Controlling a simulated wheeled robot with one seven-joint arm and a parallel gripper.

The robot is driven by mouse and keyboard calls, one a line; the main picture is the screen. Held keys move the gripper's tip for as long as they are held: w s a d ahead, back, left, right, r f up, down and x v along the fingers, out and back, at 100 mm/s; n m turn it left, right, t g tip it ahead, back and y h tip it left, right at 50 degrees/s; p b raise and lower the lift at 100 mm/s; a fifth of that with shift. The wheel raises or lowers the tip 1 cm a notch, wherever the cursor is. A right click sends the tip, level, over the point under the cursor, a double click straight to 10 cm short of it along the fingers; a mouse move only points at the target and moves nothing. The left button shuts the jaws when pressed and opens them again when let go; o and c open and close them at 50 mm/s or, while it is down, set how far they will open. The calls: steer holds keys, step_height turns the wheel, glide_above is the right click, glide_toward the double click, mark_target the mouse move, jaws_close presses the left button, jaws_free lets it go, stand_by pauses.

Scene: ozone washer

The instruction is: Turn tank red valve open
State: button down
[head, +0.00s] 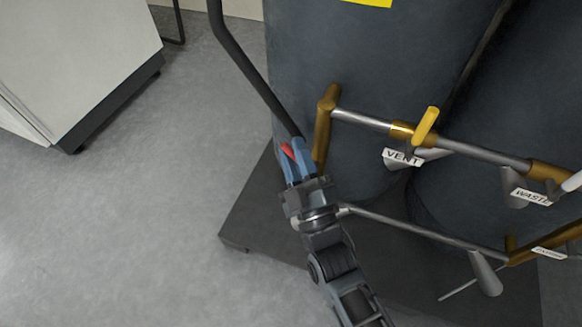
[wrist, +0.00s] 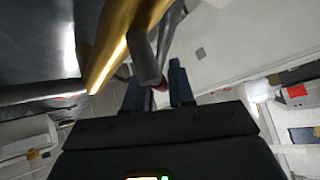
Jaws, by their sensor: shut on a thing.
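The red valve handle (head: 287,151) shows as a small red piece between the blue fingers of my gripper (head: 297,160) in the head view. It sits at the lower end of the dark hose, beside the brass elbow pipe (head: 324,130) on the dark tank (head: 350,75). My gripper is shut on the handle. In the wrist view my gripper's fingers (wrist: 157,88) stand on either side of a bit of red (wrist: 160,87), with a dark pipe end (wrist: 146,62) in front. Most of the handle is hidden, so its angle cannot be told.
A yellow valve handle (head: 426,125) with a VENT tag (head: 402,158) and a WASTE tag (head: 531,196) sit on the pipes to the right. A lower pipe (head: 420,230) runs close by my gripper. A white cabinet (head: 75,60) stands at left; the grey floor (head: 150,220) is clear.

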steer(key=shift+s+d+r+m+t+h+b, duration=0.1)
steer(key=shift+d+r+m+t+h+b, duration=0.1)
steer(key=shift+m+t+h+b, duration=0.4)
steer(key=shift+s+d+r+m+t+h+b, duration=0.15)
steer(key=shift+m+t+b, duration=0.25)
steer(key=shift+m, duration=0.45)
steer(key=shift+w+d+r+m+t+h+b, duration=0.1)
steer(key=shift+d+m+t+h+b, duration=0.15)
steer(key=shift+m+t+b, duration=0.35)
steer(key=shift+s, duration=0.1)
steer(key=c, duration=1.1)
jaws_free()
steer(key=shift+r, duration=0.15)
steer(key=shift+p, duration=0.4)
